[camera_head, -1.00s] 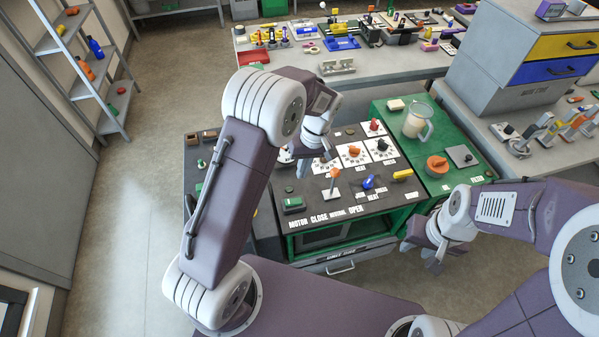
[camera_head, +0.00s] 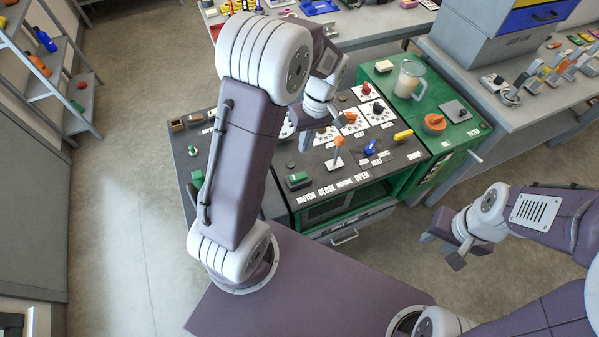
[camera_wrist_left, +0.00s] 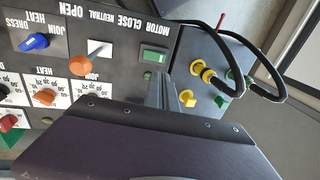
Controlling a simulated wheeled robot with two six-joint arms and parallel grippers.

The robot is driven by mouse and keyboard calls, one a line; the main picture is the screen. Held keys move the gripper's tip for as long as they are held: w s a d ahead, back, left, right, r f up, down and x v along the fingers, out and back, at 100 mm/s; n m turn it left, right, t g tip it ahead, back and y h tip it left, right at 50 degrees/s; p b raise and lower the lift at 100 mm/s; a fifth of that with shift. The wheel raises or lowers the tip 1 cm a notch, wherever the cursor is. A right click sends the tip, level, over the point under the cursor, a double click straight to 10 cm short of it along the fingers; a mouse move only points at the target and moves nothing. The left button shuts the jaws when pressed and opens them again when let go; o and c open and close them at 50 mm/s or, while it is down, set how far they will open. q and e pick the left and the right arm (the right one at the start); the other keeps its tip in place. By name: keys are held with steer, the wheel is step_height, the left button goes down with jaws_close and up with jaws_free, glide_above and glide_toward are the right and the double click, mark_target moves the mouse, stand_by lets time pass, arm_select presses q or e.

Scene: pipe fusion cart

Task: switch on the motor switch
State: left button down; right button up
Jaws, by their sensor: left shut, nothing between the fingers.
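The motor switch (camera_head: 298,179) is a green rocker in a dark frame at the front left of the cart's black panel, behind the word MOTOR. It also shows in the left wrist view (camera_wrist_left: 154,56), just beyond the fingertips; I cannot tell which way it is set. My left gripper (camera_wrist_left: 161,80) is shut and empty above the panel, close to the switch, with no clear contact. In the head view the left arm partly hides it. My right gripper (camera_head: 450,248) is open and empty, off the cart's front right.
An orange-knobbed lever (camera_head: 338,150), a blue knob (camera_head: 370,147) and several dials stand right of the switch. In the wrist view, yellow connectors (camera_wrist_left: 197,68) with black cables lie beside it. A green cabinet with a jug (camera_head: 410,78) adjoins the cart.

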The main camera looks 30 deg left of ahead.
arm_select(q)
glide_toward(295, 178)
steer(key=f, duration=0.4)
steer(key=s+a+f, duration=0.1)
steer(key=f, duration=0.1)
steer(key=shift+f, duration=0.4)
